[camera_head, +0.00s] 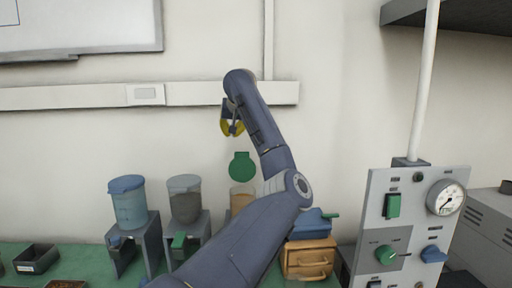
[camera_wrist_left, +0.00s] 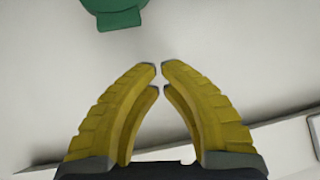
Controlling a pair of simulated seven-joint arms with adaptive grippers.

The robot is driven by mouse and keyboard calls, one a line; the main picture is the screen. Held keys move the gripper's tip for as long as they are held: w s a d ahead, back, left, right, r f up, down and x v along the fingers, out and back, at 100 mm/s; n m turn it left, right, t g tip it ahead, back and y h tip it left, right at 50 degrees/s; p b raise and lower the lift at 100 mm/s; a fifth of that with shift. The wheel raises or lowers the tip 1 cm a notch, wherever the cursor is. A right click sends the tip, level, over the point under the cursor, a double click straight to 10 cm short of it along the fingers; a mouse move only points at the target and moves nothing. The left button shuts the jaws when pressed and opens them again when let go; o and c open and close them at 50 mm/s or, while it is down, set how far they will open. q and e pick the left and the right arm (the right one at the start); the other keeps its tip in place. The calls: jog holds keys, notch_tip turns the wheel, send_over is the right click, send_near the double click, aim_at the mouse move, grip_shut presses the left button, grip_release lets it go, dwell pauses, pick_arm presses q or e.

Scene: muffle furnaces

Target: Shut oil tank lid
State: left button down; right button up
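The green lid (camera_head: 242,167) stands raised, upright, above a tank of tan liquid (camera_head: 241,199) that is partly hidden by my left arm. The lid also shows at the top edge of the left wrist view (camera_wrist_left: 112,10), cut off by the frame. My left gripper (camera_head: 232,130) has yellow fingers and hangs above the lid, apart from it. In the left wrist view its fingertips (camera_wrist_left: 159,68) almost meet, with only a thin gap and nothing between them. My right gripper is not in view.
A blue-lidded tank (camera_head: 130,206) and a grey-lidded tank (camera_head: 185,203) stand on stands at left. A wooden drawer box (camera_head: 309,258) with a blue item on top (camera_head: 308,224) is at right. A control panel (camera_head: 408,220) with a gauge stands further right. A wall rail (camera_head: 190,95) runs behind.

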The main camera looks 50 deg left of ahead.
pick_arm(q)
jog(key=w, duration=0.1)
jog(key=w+d+t, duration=0.1)
jog(key=w+h, duration=0.1)
jog(key=shift+d+r+m, duration=0.3)
jog(key=shift+d, duration=0.05)
jog(key=shift+w+d+f+t, duration=0.1)
jog(key=shift+w+t, duration=0.15)
jog(key=shift+t, duration=0.05)
jog(key=x, duration=0.9)
jog(key=shift+w+f, duration=0.15)
jog(key=shift+f, duration=0.1)
jog(key=shift+s+d+f, duration=0.1)
jog(key=shift+s+d, duration=1.15)
jog(key=shift+d, duration=0.1)
jog(key=shift+d, duration=0.15)
